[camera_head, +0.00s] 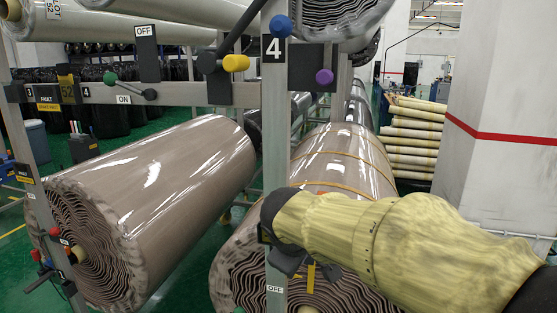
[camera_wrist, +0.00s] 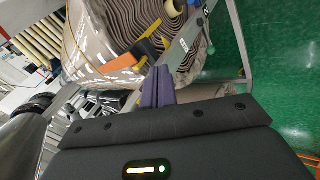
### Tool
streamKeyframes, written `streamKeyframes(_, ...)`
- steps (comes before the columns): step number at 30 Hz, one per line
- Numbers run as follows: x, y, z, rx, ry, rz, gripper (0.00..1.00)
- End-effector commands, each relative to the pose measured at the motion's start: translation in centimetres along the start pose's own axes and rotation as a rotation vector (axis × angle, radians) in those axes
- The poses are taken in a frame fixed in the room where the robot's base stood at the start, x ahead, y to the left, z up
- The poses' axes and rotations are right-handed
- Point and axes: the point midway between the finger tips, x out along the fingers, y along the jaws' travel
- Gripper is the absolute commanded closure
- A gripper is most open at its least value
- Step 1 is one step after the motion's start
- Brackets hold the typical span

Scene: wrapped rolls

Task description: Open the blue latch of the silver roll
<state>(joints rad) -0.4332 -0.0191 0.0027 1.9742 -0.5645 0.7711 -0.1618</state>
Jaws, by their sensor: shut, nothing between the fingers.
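In the head view, a blue round knob (camera_head: 281,26) sits high on the grey post, just above the black "4" plate. A pale silvery roll (camera_head: 345,14) shows its rippled end beside it, cut off by the top edge. My gripper (camera_wrist: 157,82) shows in the wrist view with its dark purple-grey fingers shut and empty. They are in front of a brown wrapped roll (camera_wrist: 105,45), close to an orange-and-yellow part (camera_wrist: 122,62). In the head view my yellow-sleeved arm reaches to the lower post, well below the blue knob, and mostly hides the gripper.
Yellow (camera_head: 235,63), purple (camera_head: 324,76) and green (camera_head: 110,77) knobs sit on the rack's bars. Large brown rolls fill the lower left (camera_head: 150,200) and centre (camera_head: 345,160). A white pillar (camera_head: 500,120) stands at right. Green floor is open on the wrist view's right.

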Motion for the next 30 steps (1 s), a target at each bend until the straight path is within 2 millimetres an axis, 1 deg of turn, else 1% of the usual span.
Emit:
streamKeyframes(1, 2.1, -1.1, 2.6, 0.082, -0.036, -0.056, 1.00)
streamKeyframes(2, 3.1, -1.9, 4.0, 0.133, -0.051, -0.088, 1.00)
streamKeyframes(3, 4.4, -3.0, 5.8, 0.206, -0.073, -0.129, 1.00)
streamKeyframes(5, 6.1, -4.6, 8.5, 0.324, -0.105, -0.183, 1.00)
streamKeyframes(6, 7.0, -5.7, 10.3, 0.407, -0.128, -0.215, 1.00)
streamKeyframes(8, 8.2, -7.5, 13.0, 0.536, -0.163, -0.255, 1.00)
streamKeyframes(9, 8.7, -8.5, 14.7, 0.621, -0.186, -0.275, 1.00)
streamKeyframes(12, 9.6, -10.8, 18.0, 0.802, -0.235, -0.306, 1.00)
streamKeyframes(13, 9.7, -11.3, 18.6, 0.841, -0.245, -0.310, 1.00)
streamKeyframes(15, 9.9, -12.1, 19.7, 0.907, -0.262, -0.315, 1.00)
streamKeyframes(17, 9.9, -12.3, 20.1, 0.933, -0.268, -0.316, 1.00)
streamKeyframes(23, 10.0, -12.4, 20.1, 0.936, -0.268, -0.316, 1.00)
streamKeyframes(25, 10.0, -12.4, 20.1, 0.935, -0.267, -0.316, 0.90)
streamKeyframes(29, 9.9, -12.4, 20.1, 0.933, -0.267, -0.316, 0.65)
streamKeyframes(30, 9.9, -12.4, 20.1, 0.933, -0.267, -0.316, 0.64)
